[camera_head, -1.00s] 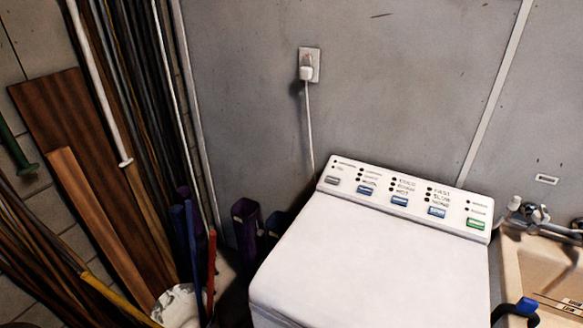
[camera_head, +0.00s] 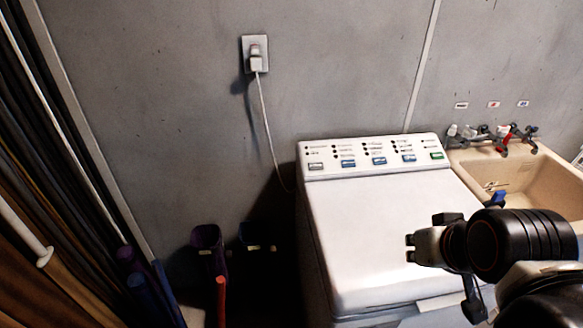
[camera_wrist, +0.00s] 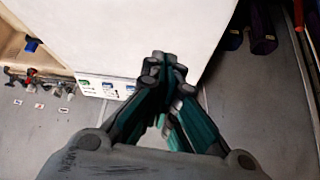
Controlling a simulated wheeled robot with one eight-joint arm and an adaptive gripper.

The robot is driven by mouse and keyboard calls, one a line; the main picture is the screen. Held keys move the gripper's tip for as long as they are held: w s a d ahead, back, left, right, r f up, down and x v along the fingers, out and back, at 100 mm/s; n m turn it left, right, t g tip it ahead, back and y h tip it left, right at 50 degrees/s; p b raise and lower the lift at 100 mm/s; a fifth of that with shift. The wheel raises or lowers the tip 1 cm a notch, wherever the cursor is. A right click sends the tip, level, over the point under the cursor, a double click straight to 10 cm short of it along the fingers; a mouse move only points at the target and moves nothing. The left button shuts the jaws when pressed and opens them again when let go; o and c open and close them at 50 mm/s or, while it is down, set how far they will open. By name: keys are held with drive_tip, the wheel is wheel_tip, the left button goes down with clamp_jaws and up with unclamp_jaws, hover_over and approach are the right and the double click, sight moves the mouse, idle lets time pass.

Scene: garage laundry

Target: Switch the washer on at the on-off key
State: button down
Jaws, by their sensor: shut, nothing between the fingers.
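The white washer (camera_head: 365,215) stands against the grey wall, lid closed. Its control panel (camera_head: 325,171) runs along the back edge, with a grey key (camera_head: 316,166) at the left, three blue keys between, and a green key (camera_head: 437,156) at the right. The labels are too small to read. My gripper (camera_head: 410,248) is shut and empty, in front of the panel and over the washer's right side in the head view. In the wrist view the gripper (camera_wrist: 163,62) covers part of the panel; the green key (camera_wrist: 84,85) shows to its left.
A beige sink (camera_head: 540,180) with taps (camera_head: 505,138) stands right of the washer. A plugged-in cord (camera_head: 265,110) hangs from the wall outlet behind it. Purple and blue tubes and long poles stand at the left. The space above the lid's left part is clear.

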drive_tip(key=shift+a, duration=0.15)
drive_tip(key=w+a+r+n+t+y+p, duration=0.15)
drive_tip(key=w+a, duration=0.25)
drive_tip(key=w, duration=0.6)
drive_tip(key=w+a+r+y, duration=0.3)
drive_tip(key=w+a, duration=0.1)
drive_tip(key=w, duration=0.7)
drive_tip(key=w+a+f+y, duration=0.2)
drive_tip(key=w+a+f, duration=0.1)
drive_tip(key=w, duration=0.6)
drive_tip(key=w+a+f+t+y+p, duration=0.1)
drive_tip(key=w+a+f, duration=0.2)
drive_tip(key=w, duration=0.7)
wheel_tip(320, 180, down, 2)
drive_tip(key=shift+a+f+y, duration=0.25)
drive_tip(key=shift+a+y, duration=0.05)
drive_tip(key=shift+y, duration=0.05)
